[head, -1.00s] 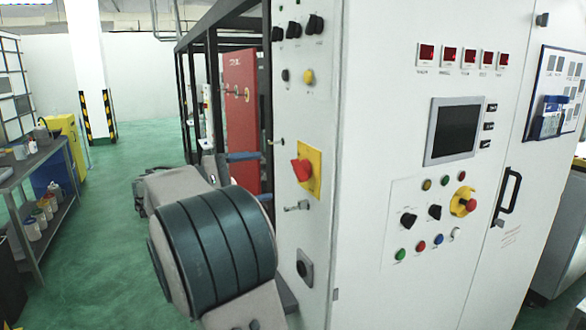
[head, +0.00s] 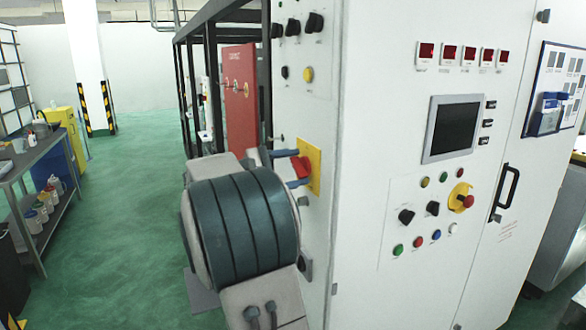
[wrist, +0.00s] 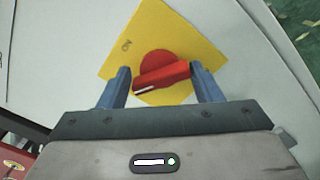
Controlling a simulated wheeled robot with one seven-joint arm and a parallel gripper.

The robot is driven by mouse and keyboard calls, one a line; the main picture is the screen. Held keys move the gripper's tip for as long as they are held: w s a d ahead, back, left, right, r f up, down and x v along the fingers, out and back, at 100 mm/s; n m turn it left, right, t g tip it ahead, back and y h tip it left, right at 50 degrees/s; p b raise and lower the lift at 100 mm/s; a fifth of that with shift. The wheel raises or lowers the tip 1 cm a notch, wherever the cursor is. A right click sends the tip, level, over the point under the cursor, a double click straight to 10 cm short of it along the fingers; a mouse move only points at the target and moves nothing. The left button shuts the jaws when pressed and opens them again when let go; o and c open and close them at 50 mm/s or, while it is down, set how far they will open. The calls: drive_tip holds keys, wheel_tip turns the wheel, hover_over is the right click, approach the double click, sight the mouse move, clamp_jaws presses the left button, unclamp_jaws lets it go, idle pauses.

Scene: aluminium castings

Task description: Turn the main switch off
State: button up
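The main switch is a red rotary handle (head: 301,167) on a yellow plate (head: 315,165), on the narrow left face of the white cabinet. In the wrist view the red handle (wrist: 162,76) lies nearly level, slightly tilted, with a white mark at its left end. The yellow plate (wrist: 150,30) carries an "ON" label at its upper left. My gripper (head: 291,169) is at the switch; in the wrist view (wrist: 161,84) its blue fingers are apart, one beside each end of the handle. I cannot tell whether either finger touches it.
The cabinet front (head: 400,50) holds a screen (head: 453,128), buttons and a red emergency knob on yellow (head: 461,197). Smaller knobs (head: 293,27) sit above the main switch. A workbench (head: 40,155) stands at far left; green floor between is clear.

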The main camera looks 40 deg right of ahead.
drive_tip(key=shift+c, duration=1.2)
drive_tip(key=shift+r+n+p, duration=0.3)
drive_tip(key=shift+n+p, duration=0.4)
drive_tip(key=shift+p, duration=0.55)
drive_tip(key=shift+f+n+p, duration=0.1)
drive_tip(key=shift+n+p, duration=0.7)
drive_tip(key=shift+p, duration=0.05)
drive_tip(key=shift+f+n+p, duration=0.2)
drive_tip(key=shift+n+p, duration=0.1)
drive_tip(key=shift+n, duration=0.1)
drive_tip(key=shift+c, duration=0.2)
drive_tip(key=o, duration=1)
